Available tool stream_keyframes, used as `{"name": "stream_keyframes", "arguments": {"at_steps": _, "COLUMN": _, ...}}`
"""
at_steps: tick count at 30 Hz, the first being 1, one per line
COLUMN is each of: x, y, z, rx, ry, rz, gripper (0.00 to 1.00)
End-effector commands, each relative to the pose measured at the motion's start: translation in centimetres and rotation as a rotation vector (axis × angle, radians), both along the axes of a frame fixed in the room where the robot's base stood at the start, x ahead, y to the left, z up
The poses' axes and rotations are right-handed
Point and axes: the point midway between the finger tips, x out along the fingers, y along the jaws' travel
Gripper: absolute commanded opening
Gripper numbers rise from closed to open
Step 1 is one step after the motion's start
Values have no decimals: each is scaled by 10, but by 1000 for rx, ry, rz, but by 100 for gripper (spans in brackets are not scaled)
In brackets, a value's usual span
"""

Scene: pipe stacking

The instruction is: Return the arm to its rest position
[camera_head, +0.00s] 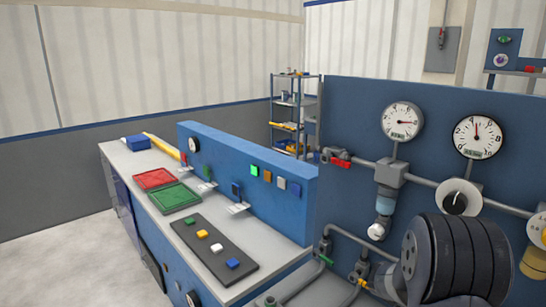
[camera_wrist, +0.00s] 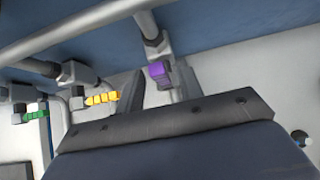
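My gripper (camera_wrist: 159,84) shows in the wrist view as two dark fingers rising from a dark plate. The fingers stand apart and nothing appears gripped. A purple valve handle (camera_wrist: 160,74) on a pipe shows in the gap between them, seemingly beyond the fingertips; I cannot tell its exact distance. In the head view a dark rounded link of my arm (camera_head: 460,262) fills the lower right, in front of the pipe panel. My gripper is not visible there.
A blue panel (camera_head: 350,120) carries pipes, a red valve handle (camera_head: 340,163) and two gauges, close to my arm. A workbench (camera_head: 125,160) on the left holds a red tray (camera_head: 155,179), a green tray (camera_head: 175,197) and a dark strip with coloured blocks. Floor at left is clear.

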Motion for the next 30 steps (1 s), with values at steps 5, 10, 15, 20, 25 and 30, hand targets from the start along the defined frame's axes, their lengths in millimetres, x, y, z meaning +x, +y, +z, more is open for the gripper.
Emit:
{"name": "stream_keyframes", "arguments": {"at_steps": 5, "x": 7, "y": -13, "z": -17, "rx": 22, "ry": -27, "rz": -2, "gripper": 35}}
{"name": "stream_keyframes", "arguments": {"at_steps": 10, "x": 4, "y": -15, "z": -16, "rx": 72, "ry": -84, "rz": -1, "gripper": 35}}
{"name": "stream_keyframes", "arguments": {"at_steps": 15, "x": 2, "y": -15, "z": -15, "rx": 98, "ry": -110, "rz": -1, "gripper": 35}}
{"name": "stream_keyframes", "arguments": {"at_steps": 20, "x": 2, "y": -15, "z": -13, "rx": 104, "ry": -116, "rz": 0, "gripper": 35}}
{"name": "stream_keyframes", "arguments": {"at_steps": 25, "x": 2, "y": -15, "z": -13, "rx": 104, "ry": -116, "rz": 0, "gripper": 35}}
{"name": "stream_keyframes", "arguments": {"at_steps": 30, "x": 0, "y": -14, "z": -12, "rx": 106, "ry": -117, "rz": -6, "gripper": 35}}
